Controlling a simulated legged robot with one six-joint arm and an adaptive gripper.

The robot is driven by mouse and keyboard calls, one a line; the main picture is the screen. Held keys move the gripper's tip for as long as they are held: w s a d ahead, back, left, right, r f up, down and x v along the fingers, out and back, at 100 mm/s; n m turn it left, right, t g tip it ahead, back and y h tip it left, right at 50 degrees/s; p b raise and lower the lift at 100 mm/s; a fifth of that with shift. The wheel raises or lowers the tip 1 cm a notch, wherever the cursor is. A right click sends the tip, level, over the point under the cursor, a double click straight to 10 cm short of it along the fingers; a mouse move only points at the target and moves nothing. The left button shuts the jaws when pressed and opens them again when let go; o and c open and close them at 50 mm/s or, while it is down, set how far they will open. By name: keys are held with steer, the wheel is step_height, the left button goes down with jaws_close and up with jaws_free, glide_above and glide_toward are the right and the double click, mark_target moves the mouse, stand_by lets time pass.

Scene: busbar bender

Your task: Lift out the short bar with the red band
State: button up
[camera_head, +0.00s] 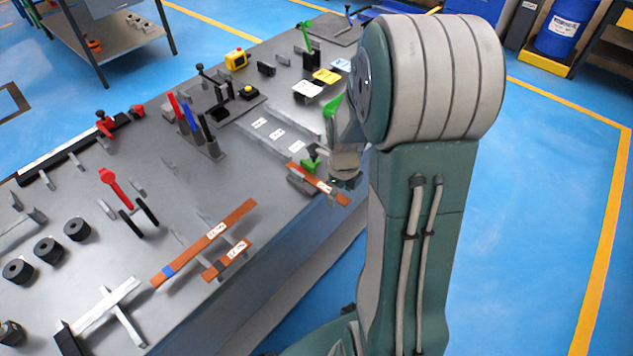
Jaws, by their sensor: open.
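A short copper bar (338,196) with a white label lies at the table's right edge, just below my gripper. No red band can be made out on it; my gripper and wrist hide part of that area. My gripper (317,161) is open, with green and dark finger parts close above this bar's left part. Whether it touches the bar cannot be told. Another short copper bar (239,255) with a white label lies near the front edge. A longer copper bar (232,218) beside it has a label and a blue band. No red band shows clearly on either.
The grey table (85,240) holds upright red, blue and black handles (192,125), a red-handled tool (115,187), black rollers (48,250) and a yellow box (236,60). A flat grey plate (262,118) lies left of my gripper. Blue floor (540,200) is clear at right.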

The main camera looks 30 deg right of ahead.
steer(key=shift+f, duration=0.2)
stand_by(0.5)
jaws_close()
